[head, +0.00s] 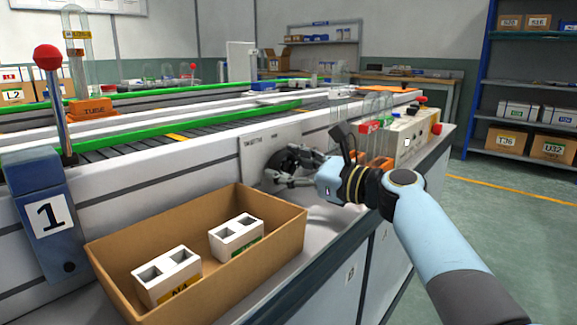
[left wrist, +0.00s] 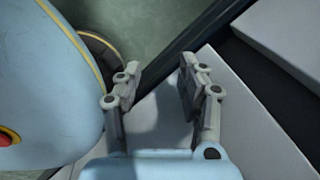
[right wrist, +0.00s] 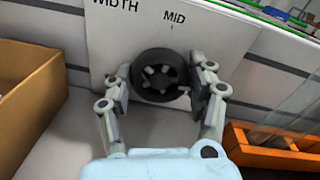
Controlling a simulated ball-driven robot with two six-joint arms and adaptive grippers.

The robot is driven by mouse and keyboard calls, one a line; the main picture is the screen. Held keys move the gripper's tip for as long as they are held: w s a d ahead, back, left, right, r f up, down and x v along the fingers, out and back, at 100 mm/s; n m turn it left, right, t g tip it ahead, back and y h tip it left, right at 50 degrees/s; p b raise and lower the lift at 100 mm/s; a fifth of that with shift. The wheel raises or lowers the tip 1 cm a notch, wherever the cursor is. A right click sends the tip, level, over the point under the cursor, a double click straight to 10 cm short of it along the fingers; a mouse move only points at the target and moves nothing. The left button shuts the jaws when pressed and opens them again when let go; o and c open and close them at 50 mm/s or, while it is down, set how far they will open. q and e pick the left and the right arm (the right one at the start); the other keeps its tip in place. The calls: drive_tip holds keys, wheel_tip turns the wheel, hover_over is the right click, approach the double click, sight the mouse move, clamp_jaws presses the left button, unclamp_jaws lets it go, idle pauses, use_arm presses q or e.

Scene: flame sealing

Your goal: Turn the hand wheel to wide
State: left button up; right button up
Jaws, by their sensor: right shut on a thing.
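The black hand wheel (right wrist: 160,75) sits on a white panel (right wrist: 105,35) whose print reads "WIDTH" and "MID" in the right wrist view. My right gripper (right wrist: 160,85) has its fingers on either side of the wheel's rim and is shut on it. In the head view the wheel (head: 290,158) is partly hidden behind my right gripper (head: 272,180). The "wide" mark cannot be read in any view. My left gripper (left wrist: 157,85) is open and empty in its wrist view, over a pale surface.
A cardboard box (head: 280,238) with two white blocks stands left of the wheel. A blue post marked 1 (head: 45,215) with a red-knobbed lever is at the far left. Orange holders (right wrist: 270,150) and a control box (head: 415,138) lie right of the wheel.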

drive_tip(key=shift+n+h, duration=0.3)
drive_tip(key=shift+n, duration=2.9)
drive_tip(key=o, duration=1.2)
drive_tip(key=v, duration=1.2)
drive_tip(key=shift+f, duration=0.1)
